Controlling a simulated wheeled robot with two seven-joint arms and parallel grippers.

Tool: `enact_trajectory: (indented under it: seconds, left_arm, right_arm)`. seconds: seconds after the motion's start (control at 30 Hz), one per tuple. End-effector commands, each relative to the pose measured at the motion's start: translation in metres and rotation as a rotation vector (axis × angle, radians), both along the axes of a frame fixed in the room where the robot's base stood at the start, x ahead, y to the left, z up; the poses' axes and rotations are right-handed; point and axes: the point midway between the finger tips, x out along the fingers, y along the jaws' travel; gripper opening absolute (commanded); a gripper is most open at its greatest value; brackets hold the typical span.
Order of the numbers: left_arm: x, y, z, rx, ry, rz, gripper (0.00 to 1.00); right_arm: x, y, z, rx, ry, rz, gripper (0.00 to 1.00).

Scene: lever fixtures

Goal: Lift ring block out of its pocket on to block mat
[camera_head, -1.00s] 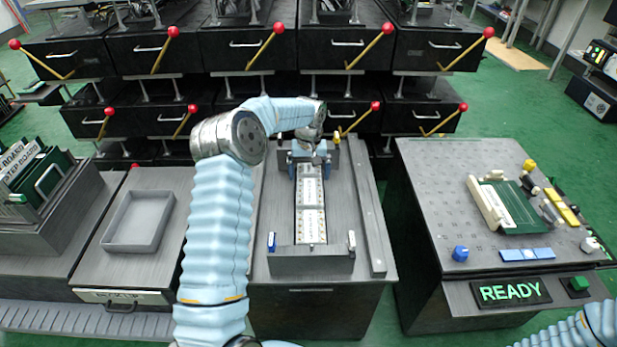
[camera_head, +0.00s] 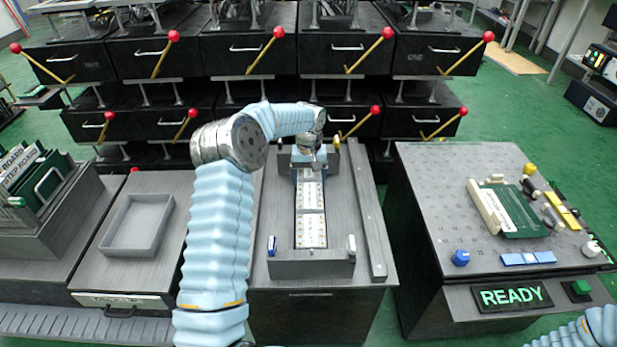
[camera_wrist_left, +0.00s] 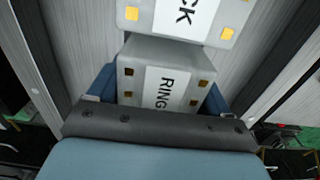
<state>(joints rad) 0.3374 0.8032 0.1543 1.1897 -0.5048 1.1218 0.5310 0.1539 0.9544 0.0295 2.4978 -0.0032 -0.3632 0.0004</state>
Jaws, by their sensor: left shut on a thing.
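My left gripper (camera_head: 308,170) is over the far end of a row of white blocks on the middle cabinet. In the left wrist view, its blue fingers (camera_wrist_left: 160,98) are on both sides of a pale block labelled RING, the ring block (camera_wrist_left: 168,72), and are shut on it. The far part of this block's label is cut off by the gripper body. Another pale block (camera_wrist_left: 185,18) with a label ending in CK lies just beyond it. I cannot tell whether the ring block is raised. I cannot make out the block mat. My right gripper is out of view.
A dark front wall (camera_head: 312,264) and a raised rail (camera_head: 369,220) border the row. An empty grey tray (camera_head: 138,225) stands to the left. A bench with a green board (camera_head: 512,210) and a READY sign (camera_head: 510,297) stands to the right. Drawers with red-knobbed levers are behind.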

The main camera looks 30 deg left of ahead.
Motion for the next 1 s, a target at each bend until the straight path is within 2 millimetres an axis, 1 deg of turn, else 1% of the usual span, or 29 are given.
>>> enact_trajectory:
  seconds: [1.0]
  left_arm:
    - [0.000, 0.000, 0.012, 0.000, -0.001, 0.001, 0.36]
  right_arm:
    - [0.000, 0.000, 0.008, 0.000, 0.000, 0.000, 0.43]
